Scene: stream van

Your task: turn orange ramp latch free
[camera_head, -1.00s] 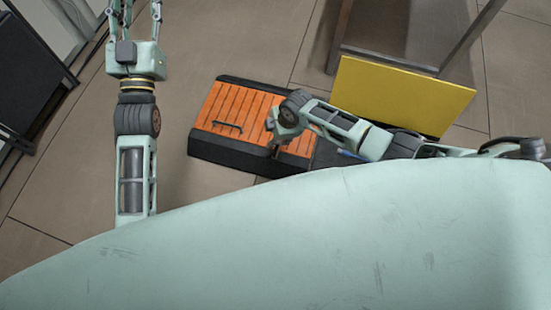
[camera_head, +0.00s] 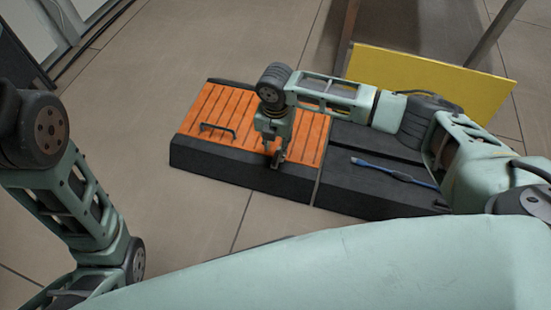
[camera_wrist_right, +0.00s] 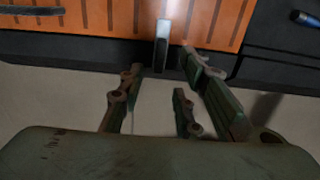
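The orange ramp panel (camera_head: 215,110) is slatted, has a black handle and lies in a black base on the floor. In the right wrist view the panel (camera_wrist_right: 222,18) fills the top. A small pale upright tab (camera_wrist_right: 162,45), which looks like the latch, stands at the panel's near edge. My right gripper (camera_head: 277,161) points down at this edge. In the wrist view its fingers (camera_wrist_right: 163,68) are apart, with the tab ahead between their tips; I cannot tell whether they touch it. My left gripper is out of view; only its arm shows at the left.
A black section (camera_head: 370,150) beside the orange panel carries a blue tool-like object (camera_head: 390,171). A yellow board (camera_head: 430,85) stands behind, by a dark frame. The tiled floor (camera_head: 130,110) left of the ramp is clear.

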